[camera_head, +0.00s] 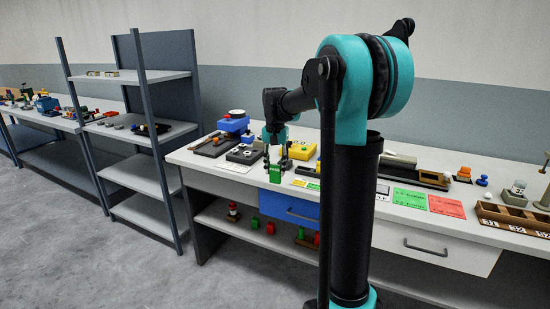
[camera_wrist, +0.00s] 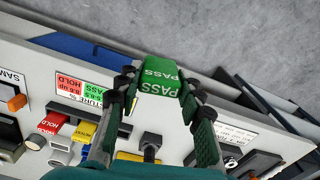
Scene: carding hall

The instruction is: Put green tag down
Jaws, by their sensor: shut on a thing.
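The green tag, a block marked PASS, (camera_head: 275,176) is held in my gripper (camera_head: 277,164), near the front edge of the bench (camera_head: 232,178). In the wrist view the green tag (camera_wrist: 160,76) sits between both fingers of my gripper (camera_wrist: 161,88), which is shut on it. Its word shows on two faces, and grey floor shows behind its far end. A red HOLD tag (camera_wrist: 53,122) and a yellow tag (camera_wrist: 84,131) stand on the bench at left in the wrist view. I cannot tell the green tag's exact height above the bench.
A label with red and green patches (camera_wrist: 82,91) lies on the bench near the held tag. A yellow box (camera_head: 302,151) and a blue device (camera_head: 233,123) stand behind. Green (camera_head: 409,198) and red (camera_head: 447,206) cards lie right of my arm. A blue drawer (camera_head: 289,207) is below.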

